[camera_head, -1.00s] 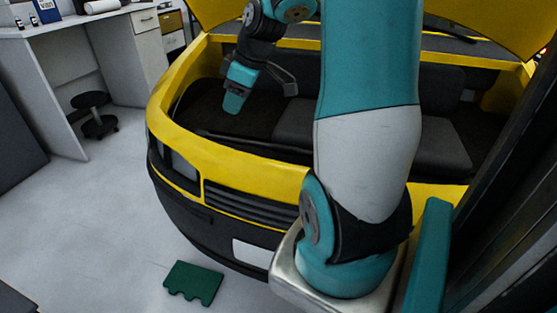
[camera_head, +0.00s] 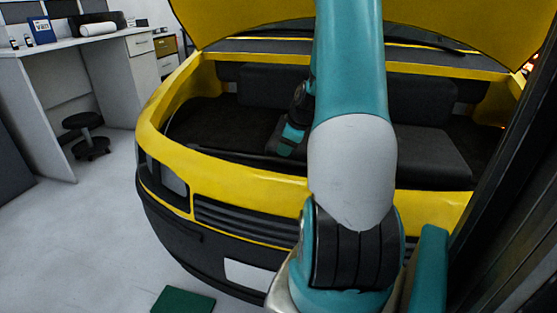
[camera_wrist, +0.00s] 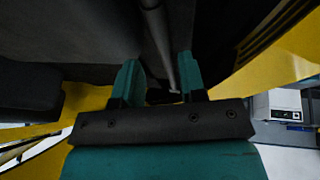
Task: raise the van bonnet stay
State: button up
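The yellow van (camera_head: 235,180) stands with its bonnet (camera_head: 270,18) up. The stay appears as a thin dark rod (camera_head: 225,143) lying low along the front of the engine bay. In the wrist view, the grey rod (camera_wrist: 158,35) runs from the top edge down toward the space between my fingertips. My gripper (camera_head: 287,140) is down at the front of the bay, partly hidden by my arm. In the wrist view my gripper (camera_wrist: 160,75) is open, with a teal finger on each side of the rod's lower end. I cannot tell how deep the rod sits between them.
Dark boxy parts (camera_head: 430,155) fill the bay. The yellow front rim (camera_head: 240,170) lies just in front of my gripper. A white desk (camera_head: 95,45) and black stool (camera_head: 85,130) stand at left. A green mat (camera_head: 183,301) lies on the floor. A dark post is close at right.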

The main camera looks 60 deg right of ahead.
aim_at(278, 159)
jog(key=x, duration=0.6)
jog(key=shift+w+f, duration=0.15)
jog(key=shift+f, duration=0.1)
jog(key=shift+c, duration=0.2)
